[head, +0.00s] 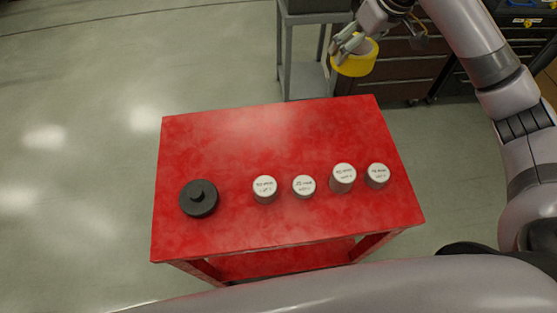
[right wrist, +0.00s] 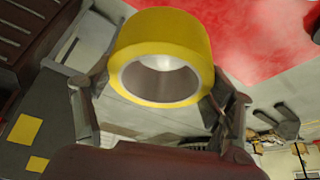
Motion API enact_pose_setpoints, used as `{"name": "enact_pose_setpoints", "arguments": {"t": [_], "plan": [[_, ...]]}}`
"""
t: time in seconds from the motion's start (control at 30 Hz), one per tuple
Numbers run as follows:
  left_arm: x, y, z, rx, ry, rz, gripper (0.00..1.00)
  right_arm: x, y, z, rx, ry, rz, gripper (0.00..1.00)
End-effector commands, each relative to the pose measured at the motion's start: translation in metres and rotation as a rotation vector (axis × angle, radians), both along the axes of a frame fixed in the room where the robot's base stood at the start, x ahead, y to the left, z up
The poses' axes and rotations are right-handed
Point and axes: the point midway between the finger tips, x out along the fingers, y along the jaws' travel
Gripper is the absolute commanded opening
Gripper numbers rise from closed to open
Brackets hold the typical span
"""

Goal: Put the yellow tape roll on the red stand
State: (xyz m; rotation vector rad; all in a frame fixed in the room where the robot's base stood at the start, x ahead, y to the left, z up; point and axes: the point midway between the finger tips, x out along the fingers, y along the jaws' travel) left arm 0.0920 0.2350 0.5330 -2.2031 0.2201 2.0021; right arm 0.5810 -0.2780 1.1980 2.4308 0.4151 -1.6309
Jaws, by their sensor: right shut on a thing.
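The yellow tape roll (head: 355,62) is held up past the far right corner of the red stand (head: 240,140). My right gripper (head: 347,50) is shut on it. In the right wrist view the roll (right wrist: 165,45) sits between the two fingers, its pale inner ring facing the camera. The red stand (right wrist: 270,35) shows behind the roll there, at the upper right.
A black round part with a knob (head: 199,198) stands at the left of the stand. Several white-topped cylinders, such as this one (head: 265,188), stand in a row to its right. The far half of the top is clear. Grey shelving and dark drawer cabinets (head: 400,75) stand behind.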

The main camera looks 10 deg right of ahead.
Motion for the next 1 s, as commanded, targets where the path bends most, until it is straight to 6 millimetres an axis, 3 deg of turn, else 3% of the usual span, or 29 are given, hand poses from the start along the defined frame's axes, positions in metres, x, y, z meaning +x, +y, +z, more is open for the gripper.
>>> {"name": "enact_pose_setpoints", "arguments": {"t": [0.03, 0.4, 0.57, 1.0], "plan": [[-0.002, 0.0, -0.012, 0.001, 0.003, 0.0, 0.4, 0.0, 0.0, -0.012, 0.0, -0.001, 0.0, 0.44], [-0.013, 0.001, -0.051, 0.002, 0.019, 0.0, 0.4, 0.0, 0.0, -0.05, 0.001, -0.002, 0.0, 0.44], [-0.008, 0.001, -0.049, 0.002, 0.012, -0.001, 0.4, -0.001, 0.0, -0.065, -0.001, 0.003, -0.001, 0.44], [-0.003, 0.0, -0.028, 0.0, 0.003, -0.001, 0.4, -0.002, 0.0, -0.175, -0.001, 0.004, -0.001, 0.44]]}}
